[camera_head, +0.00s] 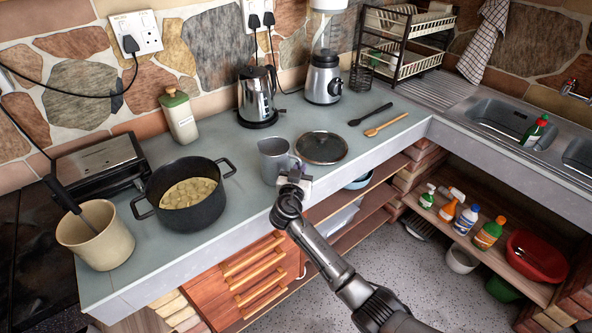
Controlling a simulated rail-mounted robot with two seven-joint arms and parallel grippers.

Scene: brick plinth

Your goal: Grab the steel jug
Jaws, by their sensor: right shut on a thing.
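The steel jug (273,161) is a grey metal jug standing upright near the front edge of the counter (236,245). My right gripper (292,177) is at the jug's right side, shut on its handle side. The gripper hides part of the jug's handle and lower right side. No gap shows between the jug's base and the counter. My left gripper is not in view.
A black pot (208,209) of food stands left of the jug. A lidded pan (322,147) lies close on its right. A kettle (257,97) and a blender (324,78) stand behind. A black spoon (370,114) and a wooden spoon (384,125) lie further right.

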